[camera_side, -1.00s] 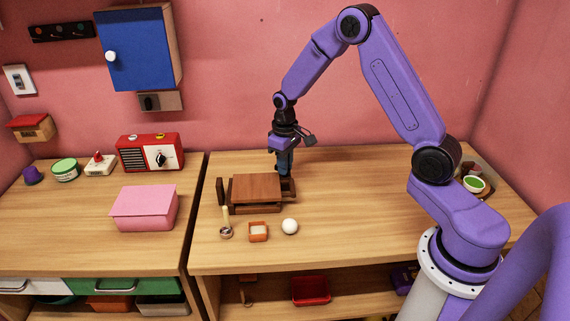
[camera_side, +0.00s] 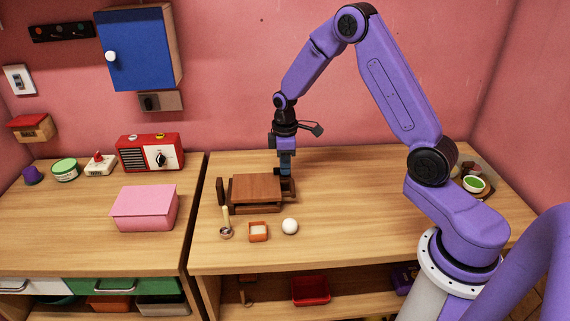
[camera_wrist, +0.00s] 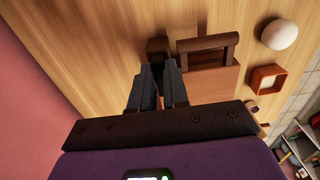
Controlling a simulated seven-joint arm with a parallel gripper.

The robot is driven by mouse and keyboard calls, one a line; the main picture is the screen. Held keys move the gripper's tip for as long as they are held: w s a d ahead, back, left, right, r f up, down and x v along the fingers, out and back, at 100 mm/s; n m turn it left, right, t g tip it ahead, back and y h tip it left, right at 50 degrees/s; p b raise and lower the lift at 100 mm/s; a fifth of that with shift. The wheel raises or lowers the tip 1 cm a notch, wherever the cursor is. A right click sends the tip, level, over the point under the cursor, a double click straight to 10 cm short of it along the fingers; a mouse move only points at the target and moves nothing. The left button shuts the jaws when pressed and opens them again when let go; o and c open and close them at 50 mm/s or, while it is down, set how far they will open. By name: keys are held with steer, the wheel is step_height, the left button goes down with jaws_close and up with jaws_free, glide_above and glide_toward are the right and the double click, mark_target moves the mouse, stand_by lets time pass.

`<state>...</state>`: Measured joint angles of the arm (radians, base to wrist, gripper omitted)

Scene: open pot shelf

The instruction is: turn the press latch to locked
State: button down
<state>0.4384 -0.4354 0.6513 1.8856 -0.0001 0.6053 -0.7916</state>
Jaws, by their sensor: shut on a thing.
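The press (camera_side: 256,187) is a brown wooden board on a darker base, near the left part of the right-hand table. Its dark brown latch block (camera_wrist: 157,47) shows at the fingertips in the wrist view, beside the press's dark bar (camera_wrist: 208,42). My gripper (camera_side: 285,173) points down at the press's back right corner. In the wrist view its two fingers (camera_wrist: 160,70) are shut on the latch. The fingers hide part of the latch, and I cannot read its lock position.
A white ball (camera_side: 290,226), a small orange box (camera_side: 258,231) and a spoon-like tool (camera_side: 226,224) lie in front of the press. A pink box (camera_side: 144,208) sits on the left table. The table right of the press is clear up to a bowl (camera_side: 473,184).

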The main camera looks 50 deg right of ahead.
stand_by(0.4)
steer(key=c, duration=1.1)
jaws_free()
step_height(320, 180, up, 18)
steer(key=shift+f, duration=0.25)
steer(key=s+a+n, duration=0.2)
steer(key=s+a, duration=1)
steer(key=s, duration=0.3)
steer(key=shift+n, duration=0.8)
steer(key=s+f, duration=0.1)
steer(key=s, duration=0.5)
steer(key=s+f, duration=0.1)
steer(key=s, duration=0.5)
steer(key=s+d+f, duration=0.1)
steer(key=s, duration=0.5)
steer(key=shift+f, duration=0.2)
